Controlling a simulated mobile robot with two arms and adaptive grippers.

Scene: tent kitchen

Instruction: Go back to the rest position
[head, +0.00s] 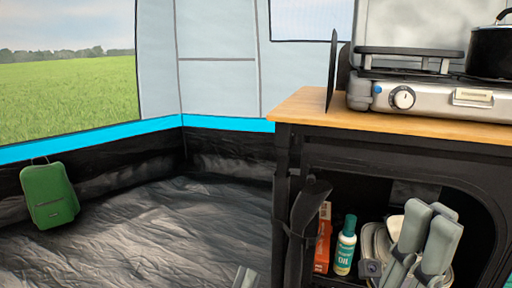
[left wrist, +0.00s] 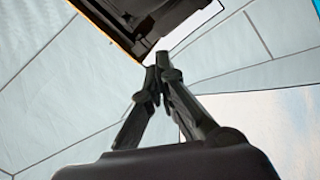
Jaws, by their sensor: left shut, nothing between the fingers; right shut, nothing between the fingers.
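My left gripper (head: 245,277) shows only as a small grey tip at the bottom edge of the head view. In the left wrist view its dark fingers (left wrist: 158,78) meet at their tips, shut with nothing between them, pointing toward the underside of something dark. My right gripper (head: 427,235) is in the head view at the lower right, in front of the cabinet's open shelf. Its grey fingers are close together and hold nothing. It partly hides the dishes behind it.
A wooden-topped cabinet (head: 300,105) carries a camping stove (head: 430,98) and a black pot (head: 490,52). Its shelf holds a green oil bottle (head: 345,247), a red box (head: 323,240) and dishes (head: 378,240). A green bag (head: 49,195) stands at left. The tent floor (head: 160,230) is clear.

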